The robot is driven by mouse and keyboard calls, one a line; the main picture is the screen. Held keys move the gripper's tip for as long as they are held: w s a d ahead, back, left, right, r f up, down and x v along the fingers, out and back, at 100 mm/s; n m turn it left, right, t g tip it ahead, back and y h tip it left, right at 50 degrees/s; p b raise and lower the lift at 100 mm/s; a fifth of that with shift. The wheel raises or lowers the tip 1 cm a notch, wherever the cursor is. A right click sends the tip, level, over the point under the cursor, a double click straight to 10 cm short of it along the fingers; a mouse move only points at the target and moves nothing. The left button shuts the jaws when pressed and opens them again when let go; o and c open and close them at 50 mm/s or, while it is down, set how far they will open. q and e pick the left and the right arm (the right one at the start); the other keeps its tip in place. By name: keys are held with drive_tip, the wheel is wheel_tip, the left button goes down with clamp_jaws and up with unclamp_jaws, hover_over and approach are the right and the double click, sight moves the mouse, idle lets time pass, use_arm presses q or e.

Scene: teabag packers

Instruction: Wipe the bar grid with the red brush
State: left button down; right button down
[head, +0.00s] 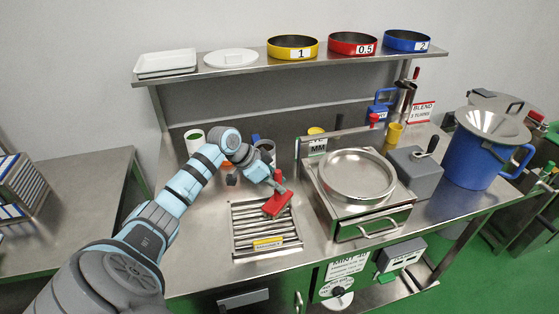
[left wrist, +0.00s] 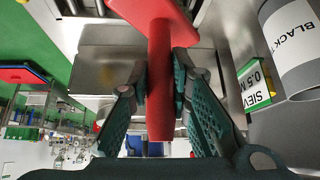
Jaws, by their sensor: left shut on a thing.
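The red brush (head: 276,205) has its head over the upper right part of the bar grid (head: 240,240), a set of metal bars in a frame set in the steel bench top. I cannot tell whether the brush touches the bars. My left gripper (head: 278,184) is shut on the brush handle, just above the head. In the left wrist view the red brush (left wrist: 160,100) has its handle between the two fingers of my left gripper (left wrist: 161,75), with the head at the top of the picture. My right gripper is not in view.
A round sieve pan (head: 357,176) on a steel drawer box stands right of the grid. Behind my left arm are a white-and-green cup (head: 195,139) and other containers. A shelf (head: 300,60) with trays and coloured rings crosses the back.

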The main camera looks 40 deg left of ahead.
sight(275, 173)
use_arm(q)
drive_tip(key=r+p, duration=0.2)
drive_tip(key=r, duration=0.1)
drive_tip(key=r+p, duration=0.1)
drive_tip(key=shift+s+r, duration=0.25)
wheel_tip(275, 173, up, 3)
drive_tip(key=p, duration=0.3)
drive_tip(key=shift+w+f, duration=0.15)
drive_tip(key=shift+r+p, duration=0.45)
drive_tip(key=shift+p, duration=0.1)
drive_tip(key=shift+f, duration=0.2)
